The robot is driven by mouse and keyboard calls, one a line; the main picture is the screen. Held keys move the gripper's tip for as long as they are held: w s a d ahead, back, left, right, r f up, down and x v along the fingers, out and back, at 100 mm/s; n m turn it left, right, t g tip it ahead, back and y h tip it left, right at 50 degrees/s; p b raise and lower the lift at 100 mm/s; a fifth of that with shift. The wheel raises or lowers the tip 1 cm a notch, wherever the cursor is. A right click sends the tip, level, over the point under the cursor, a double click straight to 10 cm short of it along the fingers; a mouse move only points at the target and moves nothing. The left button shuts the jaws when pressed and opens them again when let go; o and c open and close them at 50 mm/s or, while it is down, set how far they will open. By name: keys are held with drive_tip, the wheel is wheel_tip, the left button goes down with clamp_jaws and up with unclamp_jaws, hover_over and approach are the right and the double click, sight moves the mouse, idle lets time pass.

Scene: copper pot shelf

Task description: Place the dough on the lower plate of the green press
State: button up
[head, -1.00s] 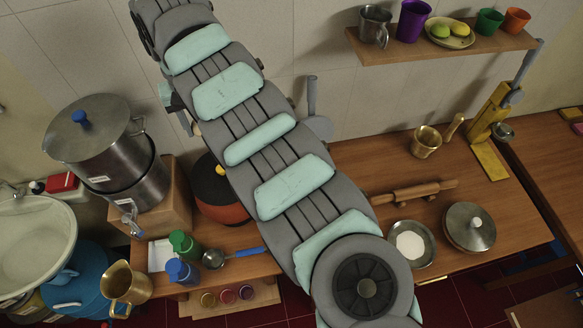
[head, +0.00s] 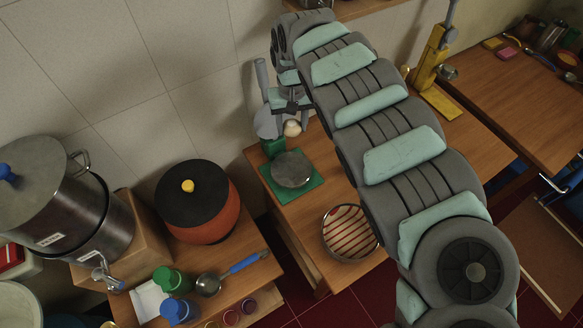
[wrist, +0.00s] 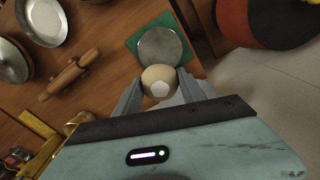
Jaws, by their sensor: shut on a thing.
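My gripper (wrist: 160,90) is shut on the dough (wrist: 158,78), a pale round ball held between the two fingertips in the wrist view. In the head view the dough (head: 292,128) shows just below my gripper (head: 291,106), near the wall. The green press (head: 310,184) stands on the wooden counter, with its round grey lower plate (head: 292,170) on a green base and a grey handle raised at the back. In the wrist view the plate (wrist: 160,47) is just beyond the dough, which overlaps its near edge. Whether they touch cannot be told.
An orange pot with a black lid (head: 198,200) stands to the left. In the wrist view a rolling pin (wrist: 70,74) and metal pans (wrist: 44,20) lie on the counter. A yellow tool (head: 432,62) stands at the right.

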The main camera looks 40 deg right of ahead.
drive_tip(key=b, duration=0.2)
hover_over(291, 168)
wheel_tip(291, 168, down, 15)
drive_tip(key=shift+s+a, duration=0.1)
drive_tip(key=shift+a, duration=0.05)
drive_tip(key=shift+f+b, duration=0.35)
drive_tip(key=shift+f, duration=1.8)
drive_tip(key=shift+f, duration=0.2)
drive_tip(key=o, duration=1.4)
drive_tip(key=shift+c, duration=0.2)
drive_tip(key=shift+r, duration=0.15)
wheel_tip(291, 168, up, 12)
drive_tip(key=p, duration=0.1)
